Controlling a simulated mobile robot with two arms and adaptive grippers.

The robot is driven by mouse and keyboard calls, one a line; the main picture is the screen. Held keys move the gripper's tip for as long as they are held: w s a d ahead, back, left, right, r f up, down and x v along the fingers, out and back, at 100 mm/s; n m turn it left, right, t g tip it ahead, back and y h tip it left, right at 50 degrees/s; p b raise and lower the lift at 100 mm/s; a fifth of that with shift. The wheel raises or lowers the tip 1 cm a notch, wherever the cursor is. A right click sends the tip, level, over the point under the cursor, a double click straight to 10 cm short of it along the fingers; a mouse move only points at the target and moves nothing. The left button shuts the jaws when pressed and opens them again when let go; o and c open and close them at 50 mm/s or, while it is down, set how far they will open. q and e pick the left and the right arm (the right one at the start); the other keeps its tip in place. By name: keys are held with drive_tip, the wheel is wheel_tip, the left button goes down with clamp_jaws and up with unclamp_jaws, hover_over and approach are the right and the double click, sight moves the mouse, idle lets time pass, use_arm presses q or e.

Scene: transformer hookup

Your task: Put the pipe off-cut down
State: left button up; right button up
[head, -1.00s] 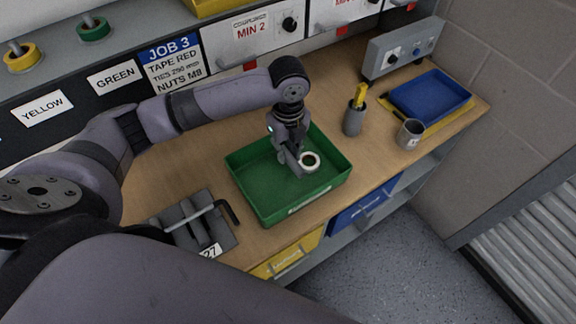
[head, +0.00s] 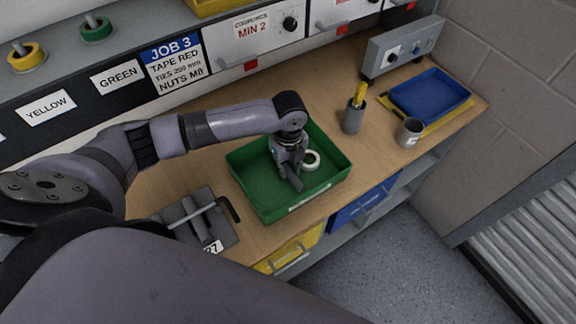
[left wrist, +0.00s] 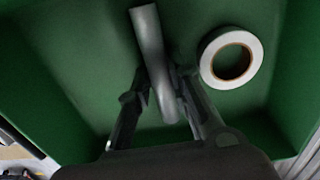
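The pipe off-cut (left wrist: 152,50) is a short grey tube. In the left wrist view it lies between the two fingers of my left gripper (left wrist: 158,88), which close in on its sides. In the head view my left gripper (head: 291,170) points down inside the green tray (head: 248,185), with the grey off-cut (head: 293,182) low at its fingertips. I cannot tell whether the off-cut touches the tray floor. My right gripper is not in view.
A white tape roll (head: 311,160) lies in the tray close beside the gripper; it also shows in the left wrist view (left wrist: 231,58). A grey holder (head: 200,222) stands left of the tray. A pen cup (head: 354,116), mug (head: 410,132) and blue tray (head: 430,94) are to the right.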

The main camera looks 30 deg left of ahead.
sight(289, 169)
use_arm(q)
drive_tip(key=o, duration=0.4)
drive_tip(key=shift+o, duration=0.2)
drive_tip(key=shift+r, duration=0.1)
wheel_tip(289, 169, up, 12)
drive_tip(key=b, duration=0.2)
drive_tip(key=shift+d, duration=0.1)
idle(0.5)
